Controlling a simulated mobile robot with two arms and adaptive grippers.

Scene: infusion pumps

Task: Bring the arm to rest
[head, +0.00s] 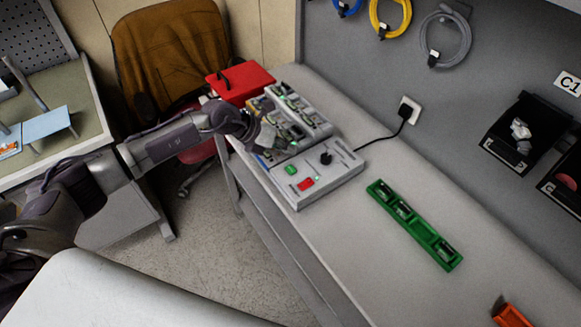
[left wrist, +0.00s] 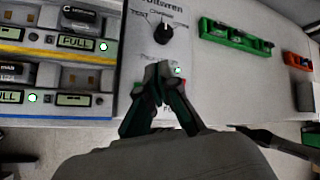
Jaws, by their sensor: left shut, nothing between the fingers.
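My left arm reaches in from the left in the head view, and its gripper (head: 284,146) is over the near part of the pump station on the bench. In the left wrist view the fingers of the left gripper (left wrist: 161,72) are together and empty, just in front of the control panel (left wrist: 185,60) with its black knob (left wrist: 160,32). They partly hide the panel's lower buttons. In the head view the panel (head: 335,170) shows a green button, a red switch and a black knob. I cannot tell if the fingers touch it. My right gripper is not in view.
Pump modules with lit "FULL" displays (left wrist: 75,42) stand left of the panel. A green holder (head: 415,225) lies right of it on the bench (head: 400,270). A red box (head: 240,80) stands behind, an orange bin (head: 512,316) at lower right. A black cable reaches the wall socket (head: 409,109).

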